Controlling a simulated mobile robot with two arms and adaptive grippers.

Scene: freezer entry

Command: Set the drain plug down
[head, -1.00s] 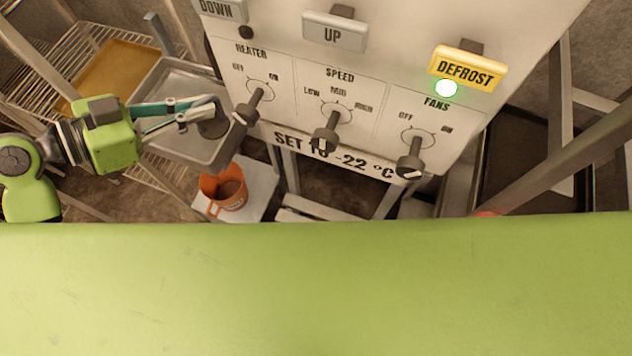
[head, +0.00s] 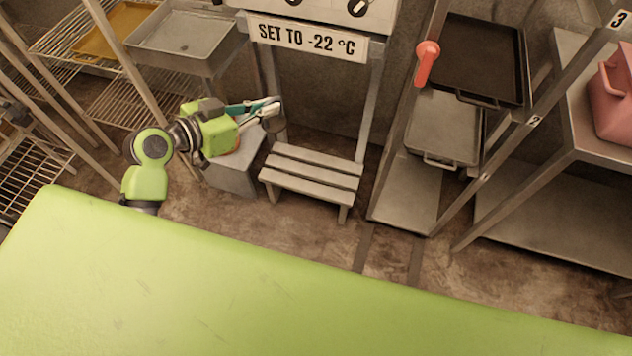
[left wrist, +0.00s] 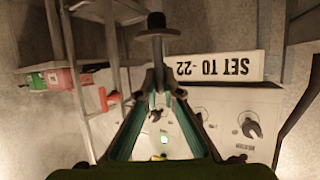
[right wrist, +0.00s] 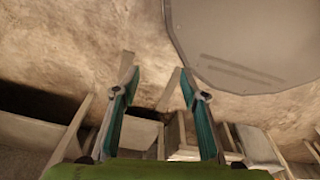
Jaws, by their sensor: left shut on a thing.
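The drain plug, a dark grey disc with a stem (head: 275,123), is in my left gripper (head: 262,108), held up in the air beyond the green surface. In the head view the plug is in front of the panel stand, above and left of the slatted bench (head: 310,175). My right gripper (right wrist: 157,85) shows only in the right wrist view, open and empty, with its fingers apart.
A grey box (head: 232,178) stands on the floor below the left gripper. A trolley with trays (head: 445,130) and a steel table (head: 590,110) are at the right. The bench top is bare.

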